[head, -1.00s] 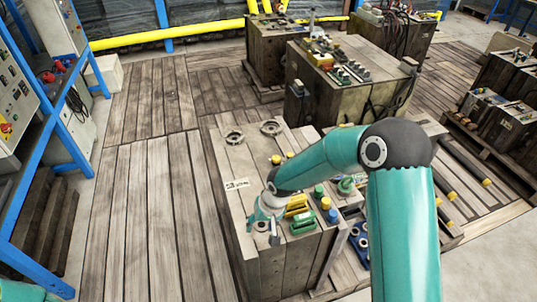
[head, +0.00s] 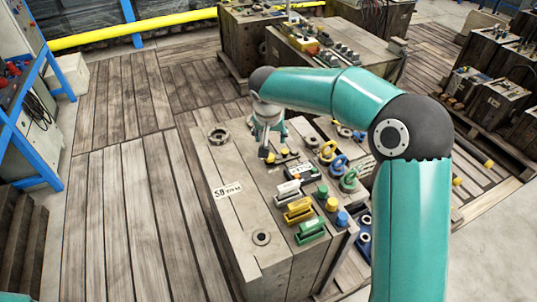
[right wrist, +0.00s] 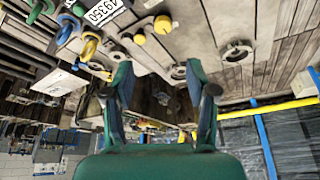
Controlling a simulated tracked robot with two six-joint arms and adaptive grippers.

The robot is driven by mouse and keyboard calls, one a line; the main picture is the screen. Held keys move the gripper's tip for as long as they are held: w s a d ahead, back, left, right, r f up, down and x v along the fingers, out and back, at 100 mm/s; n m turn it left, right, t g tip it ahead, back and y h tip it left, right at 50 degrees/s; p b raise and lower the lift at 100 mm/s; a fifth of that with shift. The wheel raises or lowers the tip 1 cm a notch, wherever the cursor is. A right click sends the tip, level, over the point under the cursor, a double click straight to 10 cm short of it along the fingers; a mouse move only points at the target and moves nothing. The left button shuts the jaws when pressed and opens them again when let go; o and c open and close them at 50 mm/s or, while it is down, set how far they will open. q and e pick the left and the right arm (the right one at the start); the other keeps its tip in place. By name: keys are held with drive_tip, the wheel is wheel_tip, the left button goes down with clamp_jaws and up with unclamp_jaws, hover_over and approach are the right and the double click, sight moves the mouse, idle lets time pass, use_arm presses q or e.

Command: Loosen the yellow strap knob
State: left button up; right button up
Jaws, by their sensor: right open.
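Several yellow knobs show, and I cannot tell which one is the strap knob. One small yellow knob (head: 284,152) is at the far part of the wooden mould top, close by my right gripper (head: 268,146). A pair of yellow knobs, one rounder (right wrist: 162,24) and one smaller (right wrist: 139,39), shows in the right wrist view, beyond the fingertips. Another yellow knob (head: 332,204) stands nearer the front, by a blue one. My right gripper (right wrist: 158,72) is open with nothing visible between its fingers. My left gripper is not in view.
The grey wooden mould (head: 232,225) also carries a yellow handle (head: 298,211), a green handle (head: 311,231), a white handle (head: 289,189) and several coloured rings. A metal ring (head: 218,136) lies at its far left corner. Bare planks (head: 120,215) lie to the left.

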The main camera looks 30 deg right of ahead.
sight(270, 157)
drive_tip(key=x, duration=0.9)
drive_tip(key=p+x, duration=0.1)
drive_tip(key=x, duration=0.4)
drive_tip(key=shift+w+a+f, duration=0.25)
drive_tip(key=shift+a+f, duration=0.05)
drive_tip(key=shift+a, duration=0.05)
clamp_jaws()
drive_tip(key=shift+d, duration=0.2)
drive_tip(key=shift+a, duration=0.1)
